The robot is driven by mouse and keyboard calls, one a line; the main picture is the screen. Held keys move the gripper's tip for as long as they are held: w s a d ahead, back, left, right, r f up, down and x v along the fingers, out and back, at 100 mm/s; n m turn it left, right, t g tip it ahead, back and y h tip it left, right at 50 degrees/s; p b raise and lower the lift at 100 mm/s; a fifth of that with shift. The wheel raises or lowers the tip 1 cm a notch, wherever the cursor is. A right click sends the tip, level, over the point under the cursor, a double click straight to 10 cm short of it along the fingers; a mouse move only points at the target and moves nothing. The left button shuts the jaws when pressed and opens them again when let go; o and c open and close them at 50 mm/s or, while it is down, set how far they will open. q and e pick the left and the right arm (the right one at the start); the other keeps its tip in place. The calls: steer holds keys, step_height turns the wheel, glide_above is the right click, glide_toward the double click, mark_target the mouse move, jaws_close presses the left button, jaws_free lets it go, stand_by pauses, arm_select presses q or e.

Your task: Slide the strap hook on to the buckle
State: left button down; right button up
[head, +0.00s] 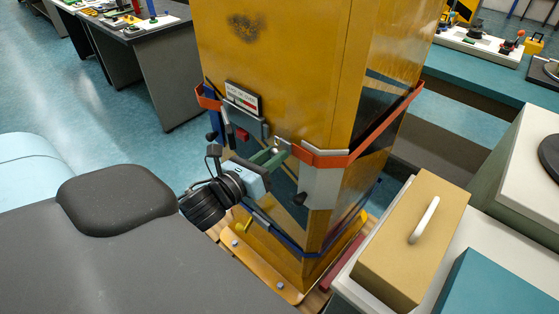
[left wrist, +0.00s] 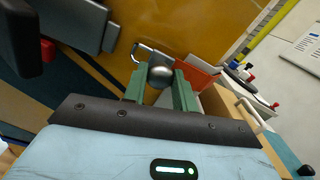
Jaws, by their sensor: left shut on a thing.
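My left gripper (head: 275,155) has green fingers shut on the strap hook (head: 283,144), a small metal loop at the end of the orange strap (head: 325,160). In the left wrist view the fingers (left wrist: 160,90) hold a round metal knob of the hook, and its wire loop (left wrist: 146,52) sticks out beyond them toward the yellow face. The buckle (head: 246,122), a grey plate with a red part, is on the column to the left of the hook, apart from it. The buckle also shows at upper left in the left wrist view (left wrist: 75,20). My right gripper is not in view.
The tall yellow column (head: 290,70) carries the strap around it and has a small label sign (head: 242,98). A tan box with a white handle (head: 412,240) stands at right. A grey desk (head: 150,75) is at the back left.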

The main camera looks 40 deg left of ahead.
arm_select(q)
steer(key=a, duration=0.4)
steer(key=shift+w+a, duration=0.2)
steer(key=shift+a, duration=0.05)
steer(key=c, duration=1.1)
jaws_free()
steer(key=shift+a, duration=0.15)
steer(key=shift+s, duration=0.1)
steer(key=s, duration=0.7)
steer(key=shift+s+a+b, duration=0.25)
steer(key=shift+s+b, duration=0.05)
steer(key=shift+s, duration=0.05)
